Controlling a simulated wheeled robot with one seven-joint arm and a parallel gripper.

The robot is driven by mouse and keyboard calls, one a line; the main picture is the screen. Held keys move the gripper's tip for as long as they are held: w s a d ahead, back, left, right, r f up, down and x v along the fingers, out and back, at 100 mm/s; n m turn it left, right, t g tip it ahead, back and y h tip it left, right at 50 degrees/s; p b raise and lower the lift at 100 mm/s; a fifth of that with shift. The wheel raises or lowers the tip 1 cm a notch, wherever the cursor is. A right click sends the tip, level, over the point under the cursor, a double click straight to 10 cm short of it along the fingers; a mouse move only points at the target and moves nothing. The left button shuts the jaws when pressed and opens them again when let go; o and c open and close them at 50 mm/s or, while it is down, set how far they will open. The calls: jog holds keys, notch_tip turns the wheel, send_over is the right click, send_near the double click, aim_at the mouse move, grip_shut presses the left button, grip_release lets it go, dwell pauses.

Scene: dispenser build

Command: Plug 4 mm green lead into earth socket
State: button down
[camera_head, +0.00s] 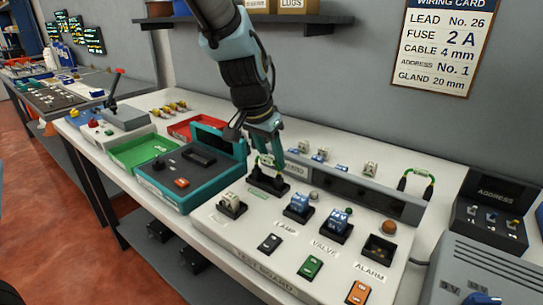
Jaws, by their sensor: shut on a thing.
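My gripper (268,146) reaches down from the top over the back left of the test board (240,232). The lead is just above or at a dark socket block (268,186) on the board. I cannot tell whether its ends are in the holes. The label by this block is too small to read. A second green lead (417,186) arches upright at the board's right end. Size markings on the leads are not legible.
A wiring card (443,45) on the wall reads cable 4 mm. Blue terminal blocks (299,205) stand right of the gripper. A teal-edged device (190,165), a green tray (137,151) and a red tray (190,128) lie left. An address box (490,213) stands right.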

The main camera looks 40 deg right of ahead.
grip_release()
dwell(0.4)
jog(key=shift+r, duration=0.1)
notch_tip(320, 180, up, 7)
jog(key=p, duration=0.5)
dwell(0.7)
dwell(0.7)
